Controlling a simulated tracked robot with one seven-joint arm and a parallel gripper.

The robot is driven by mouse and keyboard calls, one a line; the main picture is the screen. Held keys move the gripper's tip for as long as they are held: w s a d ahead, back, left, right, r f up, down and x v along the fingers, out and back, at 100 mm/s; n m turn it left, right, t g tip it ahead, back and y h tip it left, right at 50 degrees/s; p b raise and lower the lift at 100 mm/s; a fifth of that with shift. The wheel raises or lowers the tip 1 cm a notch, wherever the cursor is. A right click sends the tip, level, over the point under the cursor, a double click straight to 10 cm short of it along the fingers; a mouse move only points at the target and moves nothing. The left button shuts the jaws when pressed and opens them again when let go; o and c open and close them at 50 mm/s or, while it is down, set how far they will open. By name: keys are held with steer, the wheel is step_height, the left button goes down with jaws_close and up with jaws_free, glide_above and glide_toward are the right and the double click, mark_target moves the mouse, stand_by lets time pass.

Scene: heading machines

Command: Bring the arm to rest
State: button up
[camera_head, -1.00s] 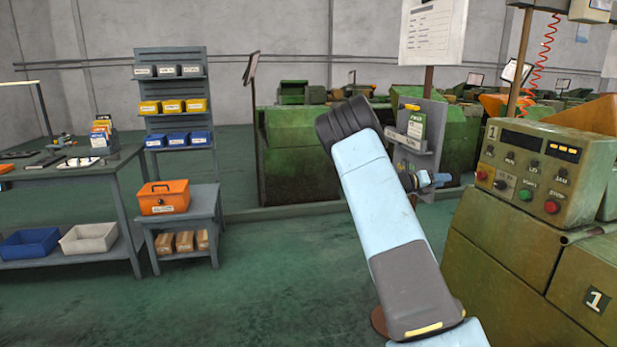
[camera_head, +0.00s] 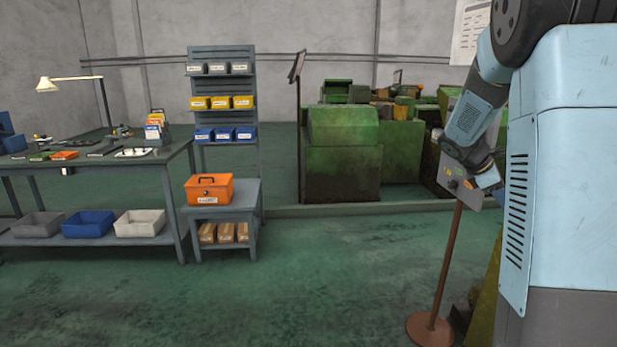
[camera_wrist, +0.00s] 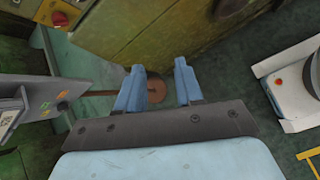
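My arm fills the right side of the head view, its light blue links folded with the forearm pointing down. My gripper (camera_head: 488,178) is at its lower end, small and partly unclear there, in front of the grey panel of a stand (camera_head: 448,262). In the wrist view my gripper (camera_wrist: 158,78) has its two blue fingers apart, with nothing held between them. The stand's round brown base (camera_wrist: 156,91) shows on the floor beyond the gap between the fingers.
The stand's grey panel (camera_wrist: 45,100) is left of the fingers in the wrist view. An olive machine (camera_wrist: 150,35) lies beyond them. A workbench (camera_head: 170,205), a shelf rack (camera_head: 222,165) and an orange toolbox (camera_head: 209,188) stand left. Green floor (camera_head: 330,280) is open in the middle.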

steer(key=s+a+r+m+t+y, duration=0.2)
steer(key=s+a+m+y, duration=0.2)
steer(key=s+a, duration=0.9)
steer(key=s+a+r+m+t+y, duration=0.3)
steer(key=s+a+m, duration=0.6)
steer(key=s+a, duration=0.4)
steer(key=shift+s+a+y, duration=0.3)
steer(key=shift+s+y, duration=0.6)
steer(key=shift+s, duration=0.1)
steer(key=shift+d+r, duration=0.1)
